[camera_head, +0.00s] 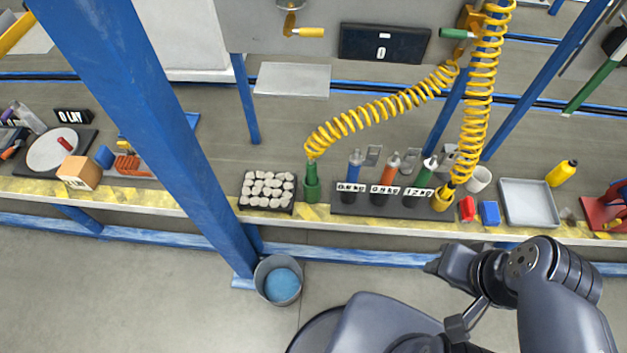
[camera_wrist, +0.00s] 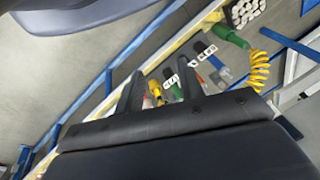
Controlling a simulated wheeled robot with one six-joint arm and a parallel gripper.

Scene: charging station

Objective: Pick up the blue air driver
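The blue air driver (camera_head: 355,166) stands upright in the dark holder (camera_head: 378,210) on the bench, at the left of a row with an orange driver (camera_head: 391,168) and a green driver (camera_head: 425,173). In the wrist view the blue driver (camera_wrist: 216,64) is small, right of the fingers. My gripper (camera_head: 436,266) is in front of the bench edge, lower right of the drivers and apart from them. In the wrist view my gripper (camera_wrist: 160,78) has its two dark fingers spread with nothing held between them.
A green connector (camera_head: 312,184) with a yellow coiled hose (camera_head: 385,108) stands left of the blue driver, beside a tray of pale stones (camera_head: 267,208). Another coiled hose (camera_head: 480,90) hangs at the right. A blue post (camera_head: 150,130) rises left. A bucket (camera_head: 279,281) stands on the floor.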

